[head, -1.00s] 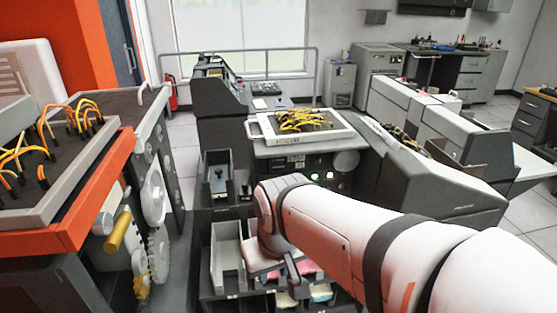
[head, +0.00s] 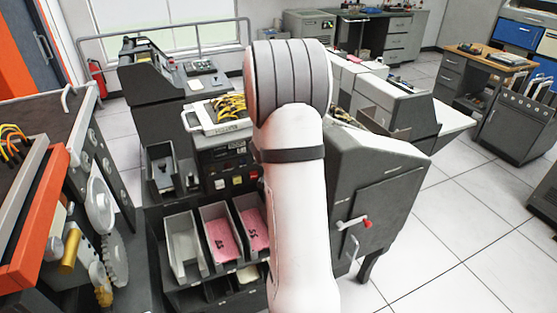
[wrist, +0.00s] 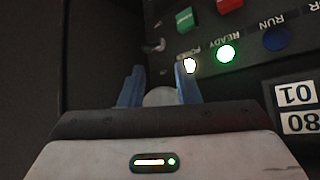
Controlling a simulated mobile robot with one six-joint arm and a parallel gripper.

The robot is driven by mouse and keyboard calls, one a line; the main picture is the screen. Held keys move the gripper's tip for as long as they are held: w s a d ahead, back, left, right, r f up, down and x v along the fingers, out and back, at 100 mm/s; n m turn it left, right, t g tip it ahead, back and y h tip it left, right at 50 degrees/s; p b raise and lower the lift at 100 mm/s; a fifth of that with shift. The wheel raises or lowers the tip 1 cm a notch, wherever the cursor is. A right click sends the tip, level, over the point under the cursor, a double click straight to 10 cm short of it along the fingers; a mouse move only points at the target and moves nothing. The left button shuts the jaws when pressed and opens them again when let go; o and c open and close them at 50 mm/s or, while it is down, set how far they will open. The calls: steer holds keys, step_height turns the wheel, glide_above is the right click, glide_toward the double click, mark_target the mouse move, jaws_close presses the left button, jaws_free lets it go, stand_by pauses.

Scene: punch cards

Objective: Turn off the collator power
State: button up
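The collator (head: 215,142) stands in the middle of the head view, partly hidden by my arm. In the wrist view its dark panel shows upside down. The POWER lamp (wrist: 190,65) glows white, the READY lamp (wrist: 226,54) glows green, and the RUN lamp (wrist: 276,39) is dark blue. A small metal toggle switch (wrist: 154,46) sits beside the POWER lamp, just beyond my fingertips. My gripper (wrist: 160,76) is open, its two blue fingers apart, with a pale round shape visible between them. I cannot tell if it touches the panel. The gripper is hidden in the head view.
A green button (wrist: 185,20) and a red button (wrist: 229,4) are close to the lamps. Card trays with pink cards (head: 221,238) sit below the panel. An orange-edged machine (head: 45,215) stands at left. Clear floor (head: 450,240) lies at right.

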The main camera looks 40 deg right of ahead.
steer(key=s+d+b+x, duration=0.1)
steer(key=b+x, duration=0.1)
steer(key=x, duration=0.6)
steer(key=shift+f, duration=0.25)
steer(key=shift+c, duration=0.2)
jaws_close()
steer(key=shift+a+r, duration=0.1)
steer(key=shift+r, duration=0.05)
